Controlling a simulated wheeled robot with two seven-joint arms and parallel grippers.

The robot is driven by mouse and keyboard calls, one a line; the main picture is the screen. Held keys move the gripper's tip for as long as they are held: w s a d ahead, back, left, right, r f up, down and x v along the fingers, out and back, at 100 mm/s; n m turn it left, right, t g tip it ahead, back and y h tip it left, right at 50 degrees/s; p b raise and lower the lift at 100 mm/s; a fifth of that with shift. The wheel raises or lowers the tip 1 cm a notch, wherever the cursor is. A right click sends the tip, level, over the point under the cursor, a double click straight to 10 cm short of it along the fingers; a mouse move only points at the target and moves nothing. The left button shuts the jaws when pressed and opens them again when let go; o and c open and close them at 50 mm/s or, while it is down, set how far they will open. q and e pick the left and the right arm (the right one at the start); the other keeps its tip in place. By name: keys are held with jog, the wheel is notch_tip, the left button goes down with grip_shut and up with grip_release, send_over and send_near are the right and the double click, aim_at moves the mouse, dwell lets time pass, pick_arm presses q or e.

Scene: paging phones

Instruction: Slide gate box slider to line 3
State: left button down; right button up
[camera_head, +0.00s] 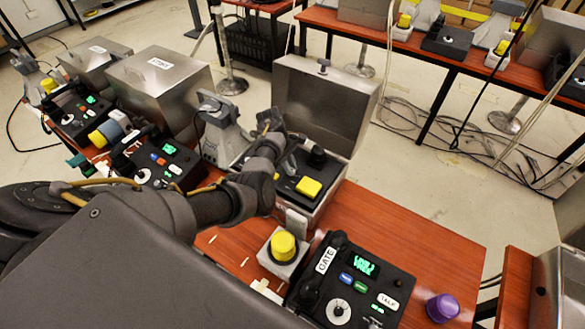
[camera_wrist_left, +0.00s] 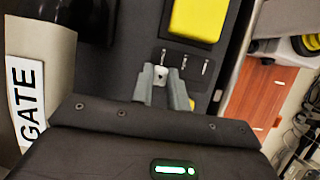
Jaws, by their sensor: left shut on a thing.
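The gate box (camera_head: 310,68) is the open metal box with its lid raised, at the centre of the head view. Its dark panel carries a yellow square button (camera_head: 309,187), which also shows in the left wrist view (camera_wrist_left: 198,18). A small pale slider knob (camera_wrist_left: 160,75) sits on the panel below the leftmost of three short marks (camera_wrist_left: 184,62). My left gripper (camera_head: 286,158) reaches over the box; in the left wrist view its fingers (camera_wrist_left: 164,86) are shut on the knob. A GATE label (camera_wrist_left: 27,103) shows at the left. My right gripper is not in view.
A desk phone (camera_head: 360,285) labelled GATE, a round yellow button (camera_head: 284,246) and a purple knob (camera_head: 441,307) are on the red-brown table (camera_head: 420,235). Closed metal boxes (camera_head: 160,85) and more phones stand at the left. Another bench is at the back.

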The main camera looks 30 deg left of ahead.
pick_arm(q)
jog(key=c, duration=1.7)
grip_release()
jog(key=shift+w+r, duration=0.15)
jog(key=shift+w, duration=0.05)
jog(key=o, duration=0.3)
jog(key=shift+w, duration=0.1)
jog(key=shift+o, duration=0.2)
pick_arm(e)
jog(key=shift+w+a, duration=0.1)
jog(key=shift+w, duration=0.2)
pick_arm(q)
jog(key=shift+a+r, duration=0.2)
jog(key=shift+r, duration=0.05)
jog(key=v, duration=1)
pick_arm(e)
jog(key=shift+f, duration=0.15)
pick_arm(q)
jog(key=shift+d, duration=0.1)
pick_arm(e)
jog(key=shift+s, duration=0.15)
